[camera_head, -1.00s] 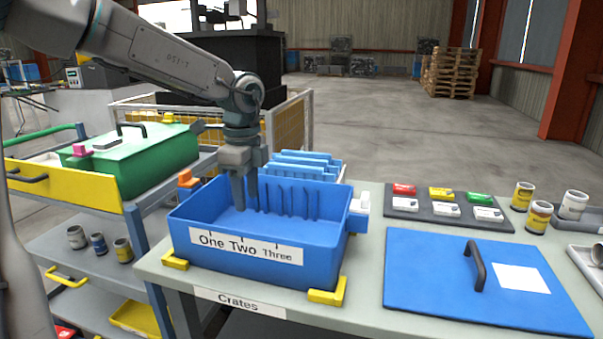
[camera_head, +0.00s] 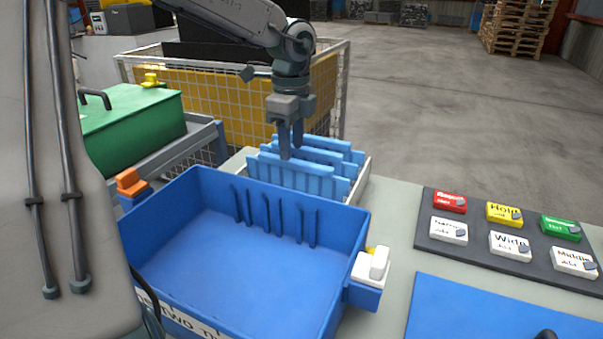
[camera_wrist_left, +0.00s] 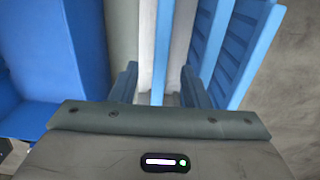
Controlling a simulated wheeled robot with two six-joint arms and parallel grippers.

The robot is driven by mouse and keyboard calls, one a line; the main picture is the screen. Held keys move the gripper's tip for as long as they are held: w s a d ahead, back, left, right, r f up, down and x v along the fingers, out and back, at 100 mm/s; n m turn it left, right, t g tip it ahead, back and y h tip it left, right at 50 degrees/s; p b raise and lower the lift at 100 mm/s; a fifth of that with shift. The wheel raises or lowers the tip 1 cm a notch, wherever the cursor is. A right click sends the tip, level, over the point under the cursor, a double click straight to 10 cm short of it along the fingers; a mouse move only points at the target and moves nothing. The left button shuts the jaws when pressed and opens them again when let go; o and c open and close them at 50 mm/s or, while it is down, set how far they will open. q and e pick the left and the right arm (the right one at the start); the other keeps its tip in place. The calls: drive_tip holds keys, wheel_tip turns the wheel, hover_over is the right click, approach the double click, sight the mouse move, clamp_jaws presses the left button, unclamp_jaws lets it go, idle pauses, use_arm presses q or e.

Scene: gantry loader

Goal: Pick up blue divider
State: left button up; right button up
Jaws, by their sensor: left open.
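Several light-blue dividers (camera_head: 320,157) stand upright side by side in a pale holder (camera_head: 361,185) behind the blue crate. My left gripper (camera_head: 290,152) is open and points down at the nearest divider (camera_head: 290,178). In the left wrist view, my left gripper (camera_wrist_left: 160,88) has its fingers apart, with the edge of one blue divider (camera_wrist_left: 163,50) running between them. More dividers (camera_wrist_left: 238,50) show to the right there. Whether the fingers touch any divider cannot be told. My right gripper is not in view.
The open blue crate (camera_head: 250,225) is empty, with slot ribs on its back wall. A blue lid (camera_head: 480,310) and a dark board of labelled blocks (camera_head: 430,240) lie to the right. A green case (camera_head: 130,130) stands left, and a yellow mesh fence (camera_head: 210,105) rises behind.

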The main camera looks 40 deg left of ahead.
sight(295, 167)
use_arm(q)
drive_tip(key=f, duration=0.3)
drive_tip(key=shift+s+f, duration=0.2)
drive_tip(key=shift+f, duration=0.1)
drive_tip(key=shift+w+d+f, duration=0.15)
drive_tip(key=shift+f, duration=1.25)
drive_tip(key=shift+w+d+f, duration=0.1)
drive_tip(key=shift+w+f, duration=0.05)
drive_tip(key=shift+f, duration=1.2)
drive_tip(key=shift+c, duration=0.4)
clamp_jaws()
